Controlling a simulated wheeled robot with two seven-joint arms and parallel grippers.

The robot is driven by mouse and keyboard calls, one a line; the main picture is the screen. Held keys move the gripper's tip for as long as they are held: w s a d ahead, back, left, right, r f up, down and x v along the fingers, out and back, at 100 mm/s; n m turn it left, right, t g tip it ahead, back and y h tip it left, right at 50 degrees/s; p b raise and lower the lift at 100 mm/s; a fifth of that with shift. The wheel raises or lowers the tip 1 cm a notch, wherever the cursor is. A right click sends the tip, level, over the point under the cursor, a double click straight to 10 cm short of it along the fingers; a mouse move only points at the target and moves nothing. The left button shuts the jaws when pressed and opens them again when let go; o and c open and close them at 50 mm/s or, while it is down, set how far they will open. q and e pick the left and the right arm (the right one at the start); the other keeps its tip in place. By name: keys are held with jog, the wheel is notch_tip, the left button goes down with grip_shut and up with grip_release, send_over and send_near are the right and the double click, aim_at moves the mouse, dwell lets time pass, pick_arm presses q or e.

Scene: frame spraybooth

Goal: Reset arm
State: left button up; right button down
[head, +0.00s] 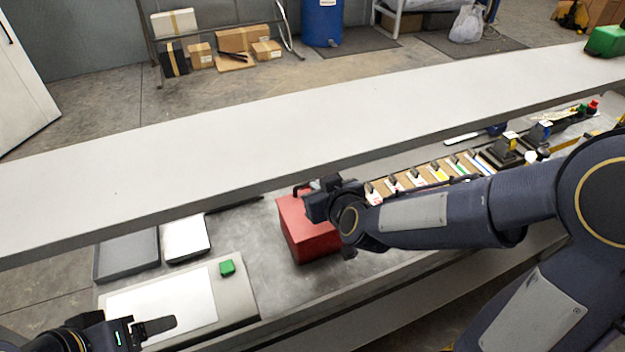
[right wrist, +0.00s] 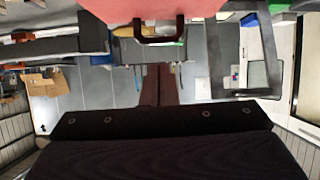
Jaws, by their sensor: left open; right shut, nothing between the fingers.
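My left gripper (head: 150,328) shows at the bottom left of the head view, over the near edge of a pale board. It is open and empty, with one dark finger showing clearly. My right arm reaches in from the right, and its gripper (head: 318,203) is at the red box (head: 305,238), in front of the box's upper right part. In the right wrist view its fingers (right wrist: 158,85) are together with nothing between them. The red box (right wrist: 220,8) fills the top of that view, with its dark handle (right wrist: 158,32) below it. Whether the fingers touch the box I cannot tell.
A long grey shelf (head: 200,165) crosses above the bench. Several coloured-label items (head: 430,175) stand in a row behind my right arm.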

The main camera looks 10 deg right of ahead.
jog(key=shift+v, duration=1.05)
jog(key=shift+s+d+r, duration=0.1)
jog(key=shift+s+r, duration=0.15)
jog(key=shift+s, duration=0.05)
jog(key=s+d+m+g, duration=0.2)
jog(key=s+d+g, duration=0.1)
jog(key=s, duration=0.8)
jog(key=s+d+m+g+y, duration=0.1)
jog(key=s+d, duration=0.4)
jog(key=s, duration=0.6)
jog(key=m+g, duration=0.1)
jog(key=g, duration=0.1)
jog(key=shift+r+g, duration=0.2)
jog(key=shift+g, duration=0.2)
